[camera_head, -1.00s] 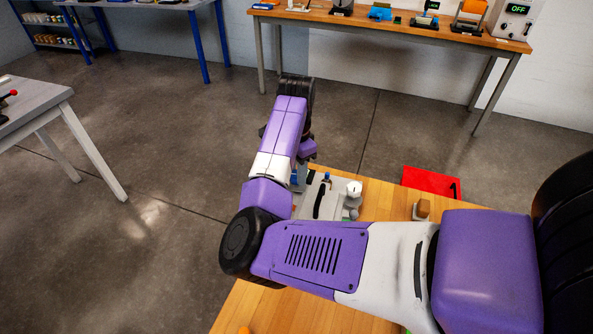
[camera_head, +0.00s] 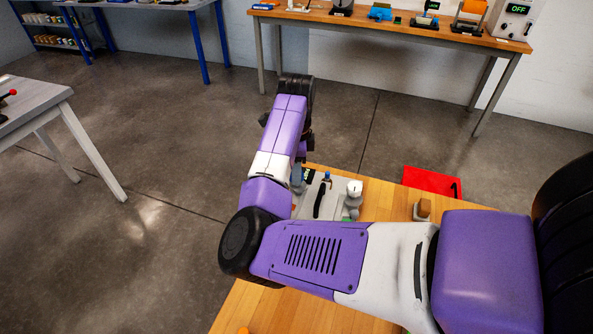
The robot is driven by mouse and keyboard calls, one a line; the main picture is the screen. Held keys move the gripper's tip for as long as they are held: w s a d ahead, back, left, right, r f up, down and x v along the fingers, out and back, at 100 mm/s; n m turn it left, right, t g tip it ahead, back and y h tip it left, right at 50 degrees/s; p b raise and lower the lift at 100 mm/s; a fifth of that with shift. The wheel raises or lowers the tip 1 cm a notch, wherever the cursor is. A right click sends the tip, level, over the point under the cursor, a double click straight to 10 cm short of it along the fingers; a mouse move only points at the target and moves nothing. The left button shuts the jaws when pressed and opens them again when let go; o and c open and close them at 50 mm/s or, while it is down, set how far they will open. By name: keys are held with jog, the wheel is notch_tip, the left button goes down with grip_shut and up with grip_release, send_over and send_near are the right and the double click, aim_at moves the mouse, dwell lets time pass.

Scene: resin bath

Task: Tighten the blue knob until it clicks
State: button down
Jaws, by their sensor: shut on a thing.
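A grey fixture plate (camera_head: 334,199) lies on the wooden bench beyond my forearm. It bears a black handle-like bar (camera_head: 319,200), a small blue-topped fitting (camera_head: 327,177) and a white round-topped part (camera_head: 354,188). My gripper (camera_head: 298,180) is mostly hidden behind my wrist and forearm. Only a small grey part shows low at the plate's left end, where it is shut on the blue knob. The knob itself is hidden now, so I cannot see its angle or how it sits.
A red tray (camera_head: 432,182) and a small brown block on a stand (camera_head: 423,208) are to the right of the plate. The wooden bench (camera_head: 386,202) is bare between them. A far workbench (camera_head: 400,27) and a grey table (camera_head: 40,108) stand apart across open floor.

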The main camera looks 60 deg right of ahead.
dwell(0.4)
jog(key=c, duration=0.9)
grip_release()
jog(key=shift+c, duration=0.2)
jog(key=shift+r+b, duration=0.3)
jog(key=shift+r, duration=3.65)
